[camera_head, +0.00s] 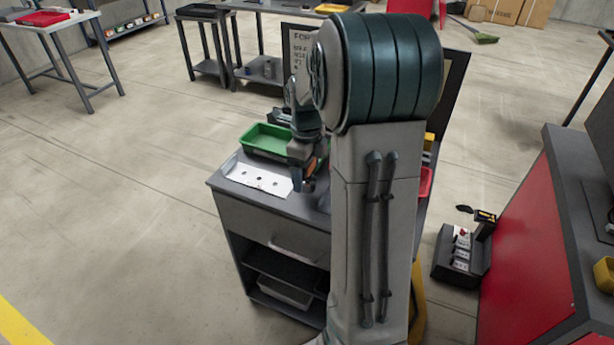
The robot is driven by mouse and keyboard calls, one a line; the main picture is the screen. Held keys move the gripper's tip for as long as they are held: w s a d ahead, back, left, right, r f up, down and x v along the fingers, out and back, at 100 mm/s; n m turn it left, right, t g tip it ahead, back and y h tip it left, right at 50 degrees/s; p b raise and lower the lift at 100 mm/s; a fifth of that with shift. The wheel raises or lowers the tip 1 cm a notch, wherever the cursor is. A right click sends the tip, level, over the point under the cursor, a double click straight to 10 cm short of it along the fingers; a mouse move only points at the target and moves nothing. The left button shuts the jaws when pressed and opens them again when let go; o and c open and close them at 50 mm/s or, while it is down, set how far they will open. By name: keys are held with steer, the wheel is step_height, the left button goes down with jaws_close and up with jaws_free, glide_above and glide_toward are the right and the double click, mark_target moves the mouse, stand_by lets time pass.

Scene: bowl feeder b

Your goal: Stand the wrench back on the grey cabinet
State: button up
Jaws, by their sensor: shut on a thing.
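The grey cabinet (272,217) stands in the middle of the view, with a drawer and an open shelf below its top. My gripper (303,183) is over the right part of the cabinet top, pointing down beside a white plate with dark holes (258,178). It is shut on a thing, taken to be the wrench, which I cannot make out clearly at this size. My own arm hides the right part of the cabinet top. I cannot tell whether the held thing touches the top.
A green bin (266,140) sits at the back of the cabinet top. A red bin (425,182) shows at its right, partly behind my arm. A red-sided bench (525,255) and a dark floor unit (461,256) stand at right. The floor at left is clear.

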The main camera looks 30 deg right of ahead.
mark_target(309, 182)
steer(key=shift+f, duration=1.2)
steer(key=shift+f, duration=0.15)
steer(key=o, duration=1.2)
